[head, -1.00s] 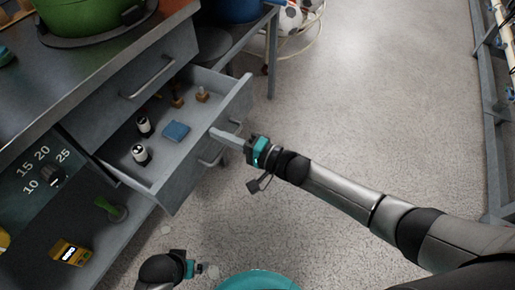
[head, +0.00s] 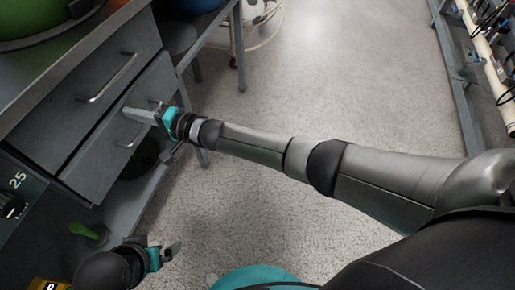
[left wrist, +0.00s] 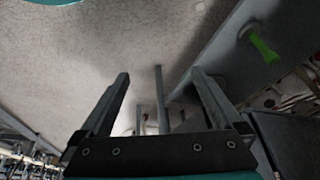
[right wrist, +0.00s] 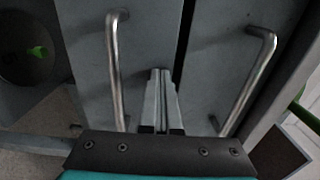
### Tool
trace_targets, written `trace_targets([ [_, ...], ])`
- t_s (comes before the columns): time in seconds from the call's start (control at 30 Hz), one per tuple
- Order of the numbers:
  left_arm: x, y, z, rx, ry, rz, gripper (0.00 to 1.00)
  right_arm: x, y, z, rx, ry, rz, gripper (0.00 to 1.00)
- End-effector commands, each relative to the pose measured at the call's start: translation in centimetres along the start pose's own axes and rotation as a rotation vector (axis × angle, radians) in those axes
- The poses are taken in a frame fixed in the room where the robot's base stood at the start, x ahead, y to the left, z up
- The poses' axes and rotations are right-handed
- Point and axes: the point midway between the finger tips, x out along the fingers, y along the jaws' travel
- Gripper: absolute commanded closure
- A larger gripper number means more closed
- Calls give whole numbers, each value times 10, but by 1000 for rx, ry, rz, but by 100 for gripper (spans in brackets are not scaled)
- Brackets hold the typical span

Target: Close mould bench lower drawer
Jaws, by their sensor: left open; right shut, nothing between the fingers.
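The mould bench lower drawer (head: 97,160) is a grey front with a bar handle (head: 131,135), below the upper drawer (head: 75,105). Its inside is hidden and its front looks flush or nearly so with the upper one. My right gripper (head: 127,111) is shut and empty, its tips at the lower drawer's front near the top edge. In the right wrist view the fingertips (right wrist: 160,74) lie over the lower drawer front (right wrist: 85,75), beside a dark gap between the drawers. My left gripper (head: 172,251) is open and empty, low in front of the bench; its fingers (left wrist: 160,95) are apart.
A green-handled tool (head: 88,231) and a yellow box (head: 48,284) are at the bench's lower shelf. A side table (head: 212,18) stands beyond the bench. The floor (head: 330,90) to the right is clear up to a rack (head: 460,80).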

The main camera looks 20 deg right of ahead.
Motion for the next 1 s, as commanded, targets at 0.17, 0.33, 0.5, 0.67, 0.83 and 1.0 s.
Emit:
trace_targets([
  [0.17, -14, -1, -5, 0, 24, -2, 0, 12, 1, 0, 0, 0, 1, 100],
  [0.33, -21, -1, -7, -1, 33, -3, 0, 17, 1, 0, 0, 1, 2, 100],
  [0.5, -22, -1, -7, -1, 34, -3, 0, 19, -1, 0, 0, 2, 2, 100],
  [0.67, -22, -1, -7, -1, 34, -3, 0, 20, -2, 0, 0, 2, 0, 100],
  [0.83, -22, -1, -8, -1, 34, -3, 0, 20, -3, 0, -1, 2, -2, 100],
  [1.0, -23, -1, -8, -1, 35, -3, 0, 20, -4, 0, -1, 2, -3, 100],
])
